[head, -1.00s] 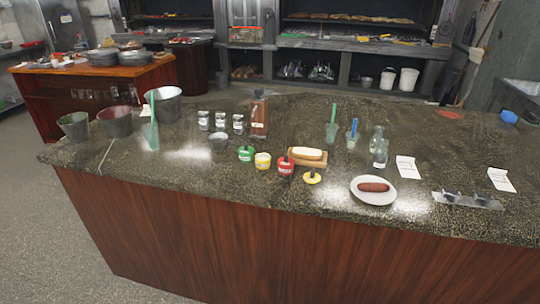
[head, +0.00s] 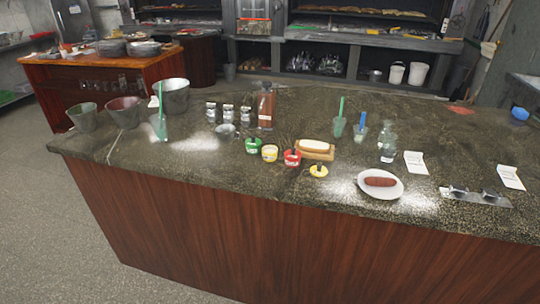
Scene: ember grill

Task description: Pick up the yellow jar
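The yellow jar (head: 269,153) stands on the dark stone counter (head: 230,185), near the middle of its front part. It is small, with a pale label on its side. A similar green jar (head: 252,146) stands just to its left, and a red jar (head: 292,158) just to its right. A yellow round piece with a dark knob, like a lid (head: 318,171), lies farther right, near the front edge. My gripper is not in view.
A hot dog bun on a wooden board (head: 315,149) sits behind the red jar. A plate with a sausage (head: 380,185) is to the right. Labelled jars (head: 228,113), a tall bottle (head: 265,107) and a metal bucket (head: 174,97) stand behind and left. The counter's front left is clear.

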